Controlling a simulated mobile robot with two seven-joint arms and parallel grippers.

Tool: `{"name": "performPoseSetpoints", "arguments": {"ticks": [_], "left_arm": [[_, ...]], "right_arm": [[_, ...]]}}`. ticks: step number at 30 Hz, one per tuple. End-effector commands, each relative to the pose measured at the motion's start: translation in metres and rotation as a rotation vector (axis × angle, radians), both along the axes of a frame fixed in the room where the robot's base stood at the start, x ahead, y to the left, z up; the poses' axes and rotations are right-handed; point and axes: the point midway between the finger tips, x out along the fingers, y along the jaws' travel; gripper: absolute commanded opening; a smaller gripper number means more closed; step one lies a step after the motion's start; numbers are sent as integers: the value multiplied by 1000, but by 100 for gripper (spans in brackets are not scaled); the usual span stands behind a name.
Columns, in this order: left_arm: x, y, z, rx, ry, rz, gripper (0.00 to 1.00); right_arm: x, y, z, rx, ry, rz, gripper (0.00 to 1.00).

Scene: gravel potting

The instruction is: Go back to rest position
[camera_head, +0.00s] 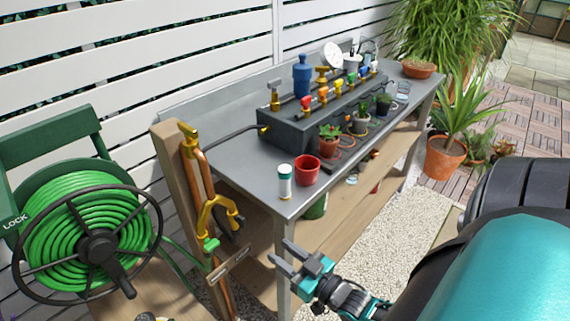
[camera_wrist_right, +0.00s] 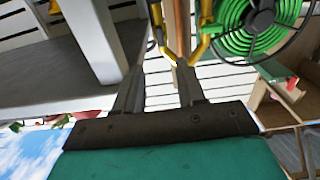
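My right gripper (camera_head: 278,250) is in front of the near leg of the metal table (camera_head: 253,184), below the tabletop's height in the picture. Its two fingers are apart with nothing between them. The right wrist view shows the same open, empty fingers (camera_wrist_right: 160,78). An empty-looking red pot (camera_head: 307,171) stands upright on the tabletop near its front left corner. A white jar with a green band (camera_head: 285,182) stands beside it. Both are apart from the gripper. My left gripper is in neither view.
Pale gravel (camera_head: 385,240) lies right of the gripper.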

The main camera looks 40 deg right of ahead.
Motion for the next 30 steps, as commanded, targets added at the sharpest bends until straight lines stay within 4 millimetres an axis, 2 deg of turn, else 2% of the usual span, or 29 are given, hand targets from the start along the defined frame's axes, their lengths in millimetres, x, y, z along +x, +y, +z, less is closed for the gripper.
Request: {"name": "performPoseSetpoints", "arguments": {"ticks": [14,17,20,23,27,30], "left_arm": [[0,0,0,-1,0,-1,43],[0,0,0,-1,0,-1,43],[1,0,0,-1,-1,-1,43],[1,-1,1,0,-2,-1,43],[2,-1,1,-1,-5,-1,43],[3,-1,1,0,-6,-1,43]], "right_arm": [[0,0,0,0,0,0,39],[0,6,-2,0,19,6,39],[-3,25,-8,0,87,25,39],[-8,56,-15,-10,200,55,39],[-21,97,-20,-37,369,92,39],[-32,116,-20,-60,469,107,39]]}}
